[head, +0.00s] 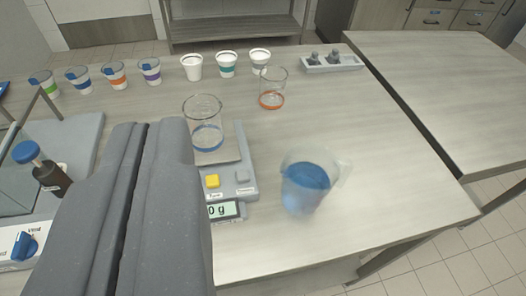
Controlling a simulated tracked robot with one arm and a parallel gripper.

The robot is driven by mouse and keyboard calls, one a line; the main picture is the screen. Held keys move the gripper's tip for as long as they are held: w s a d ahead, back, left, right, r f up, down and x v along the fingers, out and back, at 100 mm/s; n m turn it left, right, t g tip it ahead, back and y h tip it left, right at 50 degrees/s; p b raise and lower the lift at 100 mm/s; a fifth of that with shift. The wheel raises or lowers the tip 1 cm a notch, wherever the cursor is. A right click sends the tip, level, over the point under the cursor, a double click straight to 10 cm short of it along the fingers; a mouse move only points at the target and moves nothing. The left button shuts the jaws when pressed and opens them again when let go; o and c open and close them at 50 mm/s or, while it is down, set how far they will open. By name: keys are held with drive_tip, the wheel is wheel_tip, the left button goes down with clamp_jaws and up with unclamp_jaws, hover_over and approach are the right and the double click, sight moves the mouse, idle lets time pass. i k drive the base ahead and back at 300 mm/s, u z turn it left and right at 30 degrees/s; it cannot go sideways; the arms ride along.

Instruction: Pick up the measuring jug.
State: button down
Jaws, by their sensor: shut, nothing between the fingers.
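The measuring jug (306,184) stands upright on the table, right of the scale. It is clear, holds blue liquid, and looks slightly blurred. A clear handle or spout shows at its upper right. My gripper (155,128) fills the lower left of the view, its two grey fingers pressed together and empty. It is left of the jug and apart from it, and hides part of the scale.
A scale (244,178) carries a glass beaker with a blue band (207,137). Another beaker with an orange band (271,101) stands behind. Several cups line the back. The table's front right edge (405,229) is near the jug. Table right of the jug is clear.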

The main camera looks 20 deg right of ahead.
sight(299, 201)
drive_tip(key=z, duration=0.05)
drive_tip(key=i, duration=0.5)
drive_tip(key=z, duration=1.05)
